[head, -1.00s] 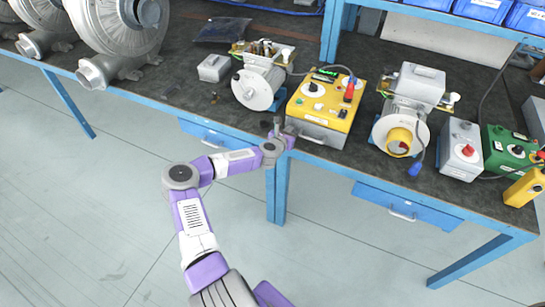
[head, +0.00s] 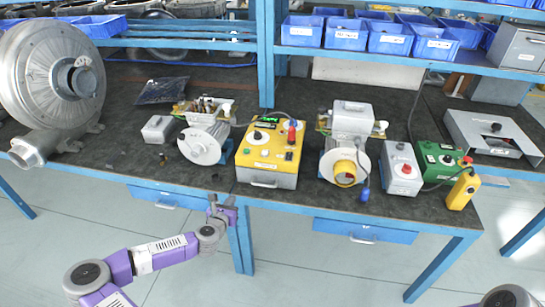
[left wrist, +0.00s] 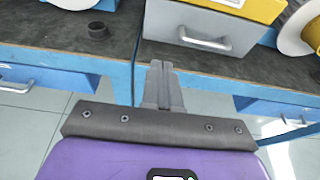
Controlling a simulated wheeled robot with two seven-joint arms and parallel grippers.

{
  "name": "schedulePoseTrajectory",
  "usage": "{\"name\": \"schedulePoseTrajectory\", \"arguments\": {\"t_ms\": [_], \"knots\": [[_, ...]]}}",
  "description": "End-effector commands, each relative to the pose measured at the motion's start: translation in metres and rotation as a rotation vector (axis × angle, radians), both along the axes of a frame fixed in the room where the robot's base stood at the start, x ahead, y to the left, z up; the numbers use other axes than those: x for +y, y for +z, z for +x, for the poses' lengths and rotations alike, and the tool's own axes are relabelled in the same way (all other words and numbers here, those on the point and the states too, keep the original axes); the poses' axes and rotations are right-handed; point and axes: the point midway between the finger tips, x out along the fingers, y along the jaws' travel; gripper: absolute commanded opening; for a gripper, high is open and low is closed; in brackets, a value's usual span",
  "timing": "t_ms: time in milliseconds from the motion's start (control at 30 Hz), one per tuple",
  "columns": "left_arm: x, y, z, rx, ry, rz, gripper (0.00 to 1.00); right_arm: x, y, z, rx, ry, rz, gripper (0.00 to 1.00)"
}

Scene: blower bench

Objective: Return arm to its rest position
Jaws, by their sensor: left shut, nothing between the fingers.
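My left arm, purple and white, comes in at the lower left of the head view. Its gripper (head: 213,203) is at the front edge of the bench, below and left of the yellow control box (head: 268,160). In the left wrist view the two grey fingers (left wrist: 161,85) are together with nothing between them. They point at the bench edge, just in front of the grey base of the box with its metal handle (left wrist: 205,40). A rounded part of my right arm shows at the lower right of the head view; its gripper is out of the picture.
The dark bench top (head: 110,150) holds two motors (head: 203,145) (head: 345,160), a small grey box (head: 157,129), a red-button box (head: 401,168), a green box (head: 437,162) and a large blower (head: 55,80). Blue drawers (head: 365,232) hang under the front edge. The floor in front is clear.

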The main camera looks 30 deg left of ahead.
Motion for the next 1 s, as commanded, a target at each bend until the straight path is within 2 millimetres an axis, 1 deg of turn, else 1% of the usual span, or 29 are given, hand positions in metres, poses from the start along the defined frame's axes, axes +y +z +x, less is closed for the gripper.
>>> {"name": "schedulePoseTrajectory", "arguments": {"t_ms": [100,167,233,267,367,400,467,500,533,567,600,667,700,767,800,867,900,1000], "knots": [[0.0,0.0,0.0,0.0,0.0,0.001,0.0,0.0,0.0,0.0,0.0,0.0,0.0,0.0],[-0.003,-0.001,0.001,0.004,-0.01,0.005,0.0,0.0,0.0,0.0,0.0,0.0,0.0,0.0],[-0.017,-0.006,0.004,0.021,-0.049,0.027,0.0,0.0,0.0,0.0,0.0,0.0,0.0,0.0],[-0.027,-0.01,0.006,0.034,-0.078,0.045,0.0,0.0,0.0,0.0,0.0,0.0,0.0,0.0],[-0.077,-0.028,0.011,0.093,-0.235,0.138,0.0,0.0,0.0,0.0,0.0,0.0,0.0,0.0],[-0.104,-0.038,0.011,0.121,-0.321,0.192,0.0,0.0,0.0,0.0,0.0,0.0,0.0,0.0],[-0.147,-0.054,0.007,0.165,-0.47,0.29,0.0,0.0,0.0,0.0,0.0,0.0,0.0,0.0],[-0.175,-0.066,0.001,0.191,-0.576,0.361,0.0,0.0,0.0,0.0,0.0,0.0,0.0,0.0],[-0.196,-0.075,-0.005,0.208,-0.657,0.418,0.0,0.0,0.0,0.0,0.0,0.0,0.0,0.0],[-0.216,-0.084,-0.012,0.223,-0.741,0.475,0.0,0.0,0.0,0.0,0.0,0.0,0.0,0.0],[-0.241,-0.095,-0.024,0.239,-0.857,0.558,0.0,0.0,0.0,0.0,0.0,0.0,0.0,0.0],[-0.275,-0.112,-0.046,0.254,-1.032,0.684,0.0,0.0,0.0,0.0,0.0,0.0,0.0,0.0],[-0.294,-0.123,-0.062,0.259,-1.147,0.77,0.0,0.0,0.0,0.0,0.0,0.0,0.0,0.0],[-0.317,-0.137,-0.087,0.256,-1.316,0.898,0.0,0.0,0.0,0.0,0.0,0.0,0.0,0.0],[-0.329,-0.146,-0.105,0.248,-1.427,0.983,0.0,0.0,0.0,0.0,0.0,0.0,0.0,0.0],[-0.341,-0.157,-0.132,0.229,-1.592,1.11,0.0,0.0,0.0,0.0,0.0,0.0,0.0,0.0],[-0.346,-0.164,-0.149,0.212,-1.699,1.193,0.0,0.0,0.0,0.0,0.0,0.0,0.0,0.0],[-0.349,-0.177,-0.188,0.155,-1.945,1.385,0.0,0.0,0.0,0.0,0.0,0.0,0.0,0.0]]}}
